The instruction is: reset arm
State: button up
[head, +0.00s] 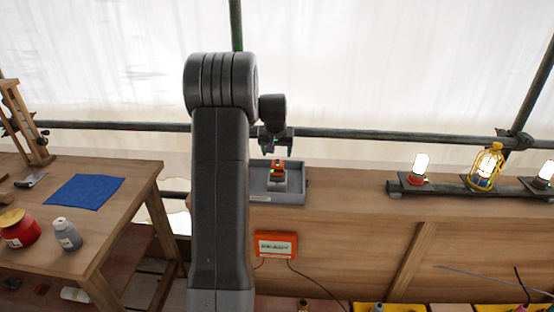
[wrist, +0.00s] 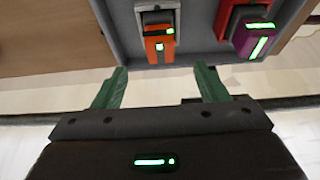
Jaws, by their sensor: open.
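My gripper (head: 276,146) is raised above the far side of a grey tray on the wooden bench in the head view. In the wrist view my gripper (wrist: 160,85) shows two green fingers spread apart with nothing between them. The grey tray (head: 298,192) holds an orange and grey block with green lights (head: 277,172). In the wrist view the tray (wrist: 195,35) holds that orange block (wrist: 159,45) and a purple block with green lights (wrist: 258,38). My arm hides part of the tray's left side in the head view.
Lit lamps, one with a red base (head: 419,168) and one in a yellow cage (head: 486,168), stand on the bench at right. An orange box (head: 275,246) is on the bench front. A left table bears a blue cloth (head: 85,192), a red pot (head: 17,230) and a grey bottle (head: 67,235).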

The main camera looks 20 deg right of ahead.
aim_at(277, 164)
jog(key=shift+s+r, duration=0.15)
jog(key=shift+r, duration=0.1)
jog(key=p+x, duration=0.1)
jog(key=x, duration=1.1)
jog(key=shift+f+p, duration=0.25)
jog(key=shift+p, duration=0.15)
jog(key=shift+s+r, duration=0.1)
jog(key=shift+r, duration=0.15)
